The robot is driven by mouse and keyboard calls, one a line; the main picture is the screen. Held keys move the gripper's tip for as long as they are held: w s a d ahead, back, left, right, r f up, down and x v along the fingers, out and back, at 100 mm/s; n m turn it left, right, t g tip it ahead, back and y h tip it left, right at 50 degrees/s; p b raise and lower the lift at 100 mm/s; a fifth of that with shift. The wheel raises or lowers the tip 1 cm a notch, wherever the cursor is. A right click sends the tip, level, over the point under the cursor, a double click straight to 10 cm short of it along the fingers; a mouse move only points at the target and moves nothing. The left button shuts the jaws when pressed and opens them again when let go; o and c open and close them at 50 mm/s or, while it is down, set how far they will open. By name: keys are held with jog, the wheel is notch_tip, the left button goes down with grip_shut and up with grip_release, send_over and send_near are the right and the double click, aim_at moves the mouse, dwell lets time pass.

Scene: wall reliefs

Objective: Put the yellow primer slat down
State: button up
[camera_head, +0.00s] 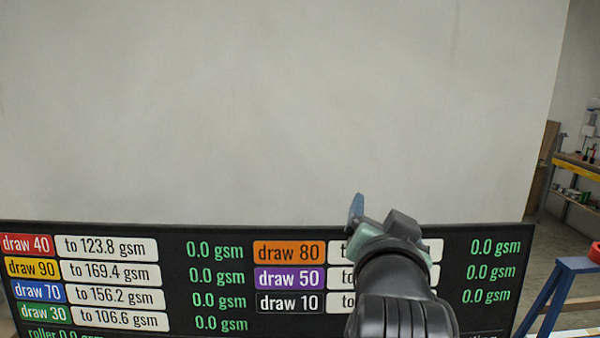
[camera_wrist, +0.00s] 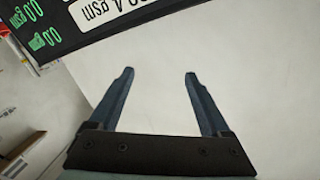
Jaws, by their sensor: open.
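My gripper (camera_head: 357,208) is raised in front of the black display board in the head view, with its fingers near the pale wall panel. In the wrist view my gripper (camera_wrist: 160,78) is open, with two blue-grey fingers spread apart and nothing between them. I see no yellow primer slat in either view. The yellow "draw 90" label (camera_head: 32,268) is part of the board's display.
The black display board (camera_head: 222,250) spans the lower head view, showing coloured draw labels and 0.0 gsm readings. A large pale panel (camera_head: 270,110) rises behind it. A blue trestle (camera_head: 548,300) stands at lower right. Shelving (camera_head: 578,165) is farther back.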

jog(key=s+a+r+n+t+y, duration=0.1)
jog(key=s+a+r+n+t, duration=0.2)
jog(key=s+r, duration=0.6)
jog(key=s+a+r+n+t+y, duration=0.2)
jog(key=s+a+r+n+t, duration=0.2)
jog(key=s+a+r+t, duration=0.3)
notch_tip(320, 180, up, 6)
jog(key=s+a, duration=0.1)
jog(key=s, duration=0.1)
jog(key=shift+s+a+f+t+y, duration=0.2)
jog(key=shift+s+a+t+y, duration=0.1)
jog(key=shift+t, duration=0.1)
jog(key=shift+d+f, duration=0.1)
